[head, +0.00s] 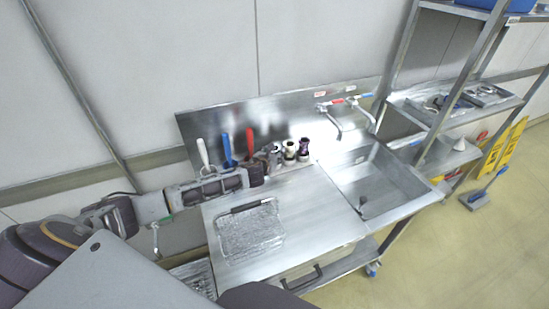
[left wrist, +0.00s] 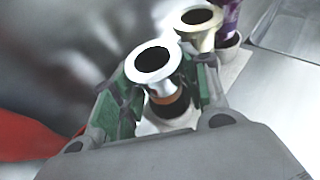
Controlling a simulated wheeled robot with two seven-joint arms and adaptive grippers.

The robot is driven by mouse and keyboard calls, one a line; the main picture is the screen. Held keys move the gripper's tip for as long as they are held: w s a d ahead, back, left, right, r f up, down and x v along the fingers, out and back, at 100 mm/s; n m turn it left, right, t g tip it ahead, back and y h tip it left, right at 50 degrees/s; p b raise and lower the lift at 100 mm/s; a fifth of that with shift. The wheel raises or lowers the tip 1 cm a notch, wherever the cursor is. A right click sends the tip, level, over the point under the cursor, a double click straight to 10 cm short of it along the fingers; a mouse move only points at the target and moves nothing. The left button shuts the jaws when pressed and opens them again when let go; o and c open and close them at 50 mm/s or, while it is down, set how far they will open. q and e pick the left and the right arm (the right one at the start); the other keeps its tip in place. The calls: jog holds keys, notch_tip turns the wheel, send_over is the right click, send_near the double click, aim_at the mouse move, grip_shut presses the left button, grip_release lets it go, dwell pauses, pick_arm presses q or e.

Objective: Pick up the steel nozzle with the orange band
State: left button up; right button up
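The steel nozzle with the orange band (left wrist: 155,66) stands upright in a white holder, its flared mouth facing up; the orange band shows below the flare. It also shows in the head view (head: 275,151), at the back of the steel counter. My left gripper (left wrist: 162,92) is open around it, with one green-padded finger on each side. A gap shows at the left finger; whether the right finger touches is unclear. In the head view my left gripper (head: 264,167) reaches the row of holders from the left. My right gripper is not in view.
White, blue (head: 227,151) and red-handled (head: 250,140) tools stand to the left. A wire basket (head: 250,232) lies on the counter; a sink (head: 372,190) and faucets are right.

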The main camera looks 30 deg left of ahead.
pick_arm(q)
jog(key=shift+c, duration=1)
jog(key=shift+r, duration=0.15)
notch_tip(320, 180, up, 9)
jog(key=shift+f+b, duration=0.15)
jog(key=shift+b, duration=0.25)
jog(key=shift+r, duration=0.55)
